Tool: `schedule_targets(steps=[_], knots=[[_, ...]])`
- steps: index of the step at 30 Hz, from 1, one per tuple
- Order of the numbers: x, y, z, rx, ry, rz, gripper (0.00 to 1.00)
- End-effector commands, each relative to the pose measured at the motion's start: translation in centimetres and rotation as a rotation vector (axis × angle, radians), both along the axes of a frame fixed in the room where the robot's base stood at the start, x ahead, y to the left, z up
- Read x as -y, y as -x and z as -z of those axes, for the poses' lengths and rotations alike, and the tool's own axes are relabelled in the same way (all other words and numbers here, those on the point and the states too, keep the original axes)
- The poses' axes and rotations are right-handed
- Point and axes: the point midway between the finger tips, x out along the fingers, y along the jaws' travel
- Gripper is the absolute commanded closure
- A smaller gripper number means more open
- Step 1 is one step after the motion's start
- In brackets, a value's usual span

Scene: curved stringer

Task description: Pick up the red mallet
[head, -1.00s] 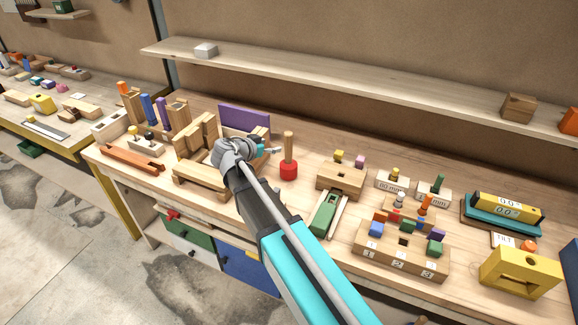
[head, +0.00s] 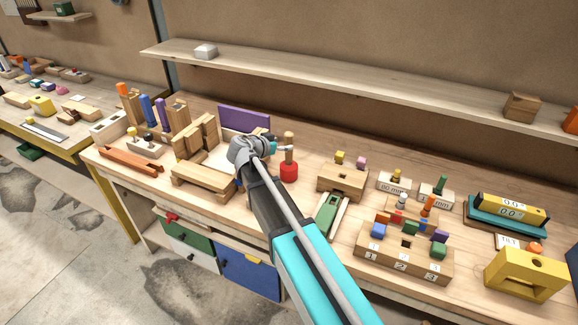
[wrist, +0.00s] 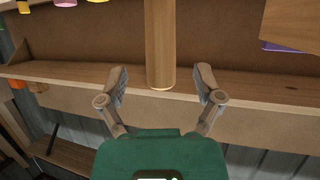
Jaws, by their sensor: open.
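The red mallet stands upright on the workbench in the head view, its red head (head: 289,173) down on the bench and its wooden handle (head: 289,141) pointing up. My gripper (head: 278,147) is just left of the handle in the head view. In the wrist view my gripper (wrist: 161,78) is open, with one finger on each side of the mallet's handle (wrist: 160,45). The handle's end shows between the fingertips, with a gap on both sides. The red head is not seen in the wrist view.
A wooden clamp-like fixture (head: 205,178) and a purple board (head: 243,119) stand left of and behind the gripper. A wooden block with a hole (head: 342,181) and a green piece (head: 328,213) lie to the right. A shelf (head: 350,78) runs above the bench.

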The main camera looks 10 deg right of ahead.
Motion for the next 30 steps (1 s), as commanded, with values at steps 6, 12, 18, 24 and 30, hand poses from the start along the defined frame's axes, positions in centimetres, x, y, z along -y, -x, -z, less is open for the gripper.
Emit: schedule_targets(steps=[6, 12, 18, 24, 30], knots=[[1.8, -1.6, 1.3, 0.0, 0.0, 0.002, 0.16], [3.0, -2.5, 1.7, 0.0, 0.0, 0.001, 0.16], [3.2, -2.5, 1.7, 0.0, 0.0, 0.001, 0.16], [3.2, -2.5, 1.7, 0.0, 0.0, 0.001, 0.16], [3.2, -2.5, 1.7, 0.0, 0.0, 0.001, 0.16]])
